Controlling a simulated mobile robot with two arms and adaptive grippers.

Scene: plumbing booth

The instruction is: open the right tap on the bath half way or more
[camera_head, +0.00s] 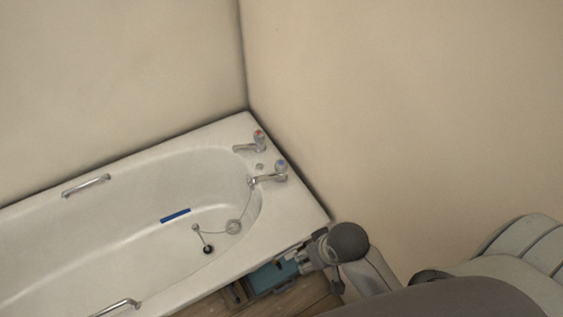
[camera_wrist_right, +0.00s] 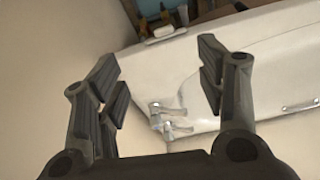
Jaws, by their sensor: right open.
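The white bath (camera_head: 75,230) has two chrome taps at its far right end. The right tap (camera_head: 280,171) has a blue-marked top; the other tap (camera_head: 258,139) has a red-marked top and stands closer to the back wall. My right gripper (camera_head: 300,258) is beside the near right corner of the bath, apart from both taps. In the right wrist view, the right gripper (camera_wrist_right: 158,66) is open and empty, and both taps show beyond its fingers, small, with their colour marks unclear. My left gripper is not in view.
The plug and chain (camera_head: 207,243) lie inside the bath. A blue strip (camera_head: 175,215) is also in it. A blue box (camera_head: 272,276) stands on the wooden floor beside the bath. Beige walls (camera_head: 390,110) close off the right end and back. Grab handles (camera_head: 86,186) are on the rims.

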